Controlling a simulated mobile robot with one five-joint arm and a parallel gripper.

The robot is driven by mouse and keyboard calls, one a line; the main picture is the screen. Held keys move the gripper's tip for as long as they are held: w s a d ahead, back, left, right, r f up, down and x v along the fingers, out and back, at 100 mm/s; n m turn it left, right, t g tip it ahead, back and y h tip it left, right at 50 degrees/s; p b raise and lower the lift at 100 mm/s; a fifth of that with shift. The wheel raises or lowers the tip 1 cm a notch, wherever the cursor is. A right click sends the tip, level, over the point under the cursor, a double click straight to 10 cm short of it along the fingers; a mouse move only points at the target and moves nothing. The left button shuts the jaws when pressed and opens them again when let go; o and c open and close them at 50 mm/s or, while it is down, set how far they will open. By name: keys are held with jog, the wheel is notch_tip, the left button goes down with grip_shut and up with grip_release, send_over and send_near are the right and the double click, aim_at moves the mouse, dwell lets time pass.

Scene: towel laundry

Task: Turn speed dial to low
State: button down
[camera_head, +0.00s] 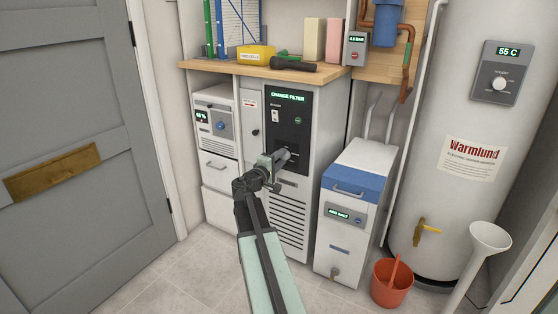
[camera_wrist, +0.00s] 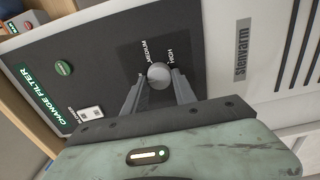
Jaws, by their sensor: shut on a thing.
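The speed dial (camera_wrist: 158,75) is a round grey knob on a dark square plate of the "CHANGE FILTER" machine (camera_wrist: 70,60). In the wrist view, labels reading like MEDIUM and HIGH show beyond the knob; no low label is visible, and I cannot tell where the dial points. My gripper (camera_wrist: 158,88) has one finger on each side of the knob and is shut on it. In the head view, my gripper (camera_head: 277,162) is at the machine's dark front panel (camera_head: 290,103) and hides most of the dial.
A white and blue salt unit (camera_head: 347,210) stands close on the right, with an orange bucket (camera_head: 391,284) beside it. A wooden shelf (camera_head: 335,72) is above the machine. A grey door (camera_head: 75,110) is at left. Tiled floor (camera_head: 165,285) is clear in front.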

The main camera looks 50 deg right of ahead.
jog(key=shift+s+d, duration=0.15)
jog(key=shift+s, duration=0.1)
jog(key=c, duration=1)
grip_release()
jog(key=shift+w, duration=0.1)
jog(key=shift+a, duration=0.35)
jog(key=v, duration=0.7)
jog(key=shift+a, duration=0.1)
